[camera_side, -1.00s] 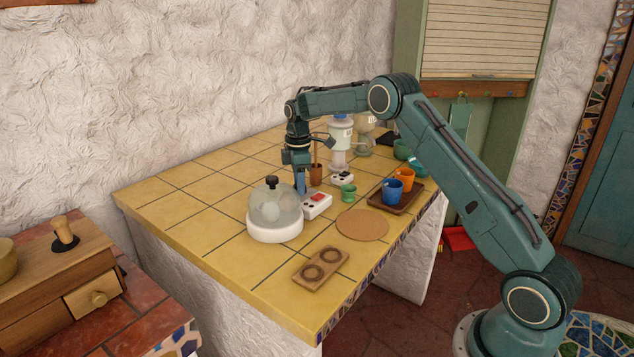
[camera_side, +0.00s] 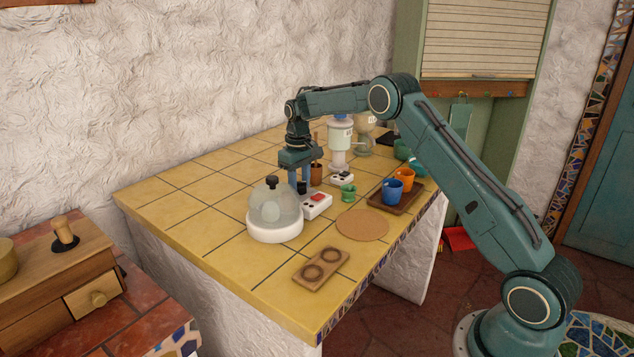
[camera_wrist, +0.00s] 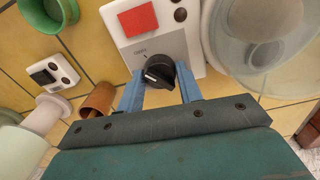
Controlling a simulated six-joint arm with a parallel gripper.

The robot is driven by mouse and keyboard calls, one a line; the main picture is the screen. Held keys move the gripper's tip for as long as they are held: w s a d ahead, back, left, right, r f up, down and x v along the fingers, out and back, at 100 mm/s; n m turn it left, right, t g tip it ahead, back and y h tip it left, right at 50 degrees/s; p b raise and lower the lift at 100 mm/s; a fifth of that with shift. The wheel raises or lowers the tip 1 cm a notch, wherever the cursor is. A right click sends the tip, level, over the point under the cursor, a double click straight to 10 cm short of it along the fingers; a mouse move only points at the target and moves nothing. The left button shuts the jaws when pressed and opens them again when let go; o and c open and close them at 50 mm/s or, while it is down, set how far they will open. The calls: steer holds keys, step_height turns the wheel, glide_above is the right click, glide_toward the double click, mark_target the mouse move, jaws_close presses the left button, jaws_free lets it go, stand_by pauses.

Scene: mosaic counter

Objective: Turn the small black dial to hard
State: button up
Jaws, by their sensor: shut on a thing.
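The small black dial (camera_wrist: 159,72) sits on a white control box (camera_wrist: 184,45) beside a red square button (camera_wrist: 138,19). In the wrist view my gripper (camera_wrist: 160,84) has its two blue fingers on either side of the dial, shut on it.
A green cup (camera_side: 348,192) and a second white switch box (camera_side: 342,178) stand to the right. Behind them are a brown cup (camera_side: 316,173) and a dispenser (camera_side: 339,150). A tray (camera_side: 411,198) holds blue and orange cups. A cork mat (camera_side: 362,225) lies in front.

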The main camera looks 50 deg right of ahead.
mark_target(300, 182)
steer(key=shift+r+m, duration=0.1)
steer(key=shift+m, duration=1)
steer(key=o, duration=1)
step_height(300, 182, up, 14)
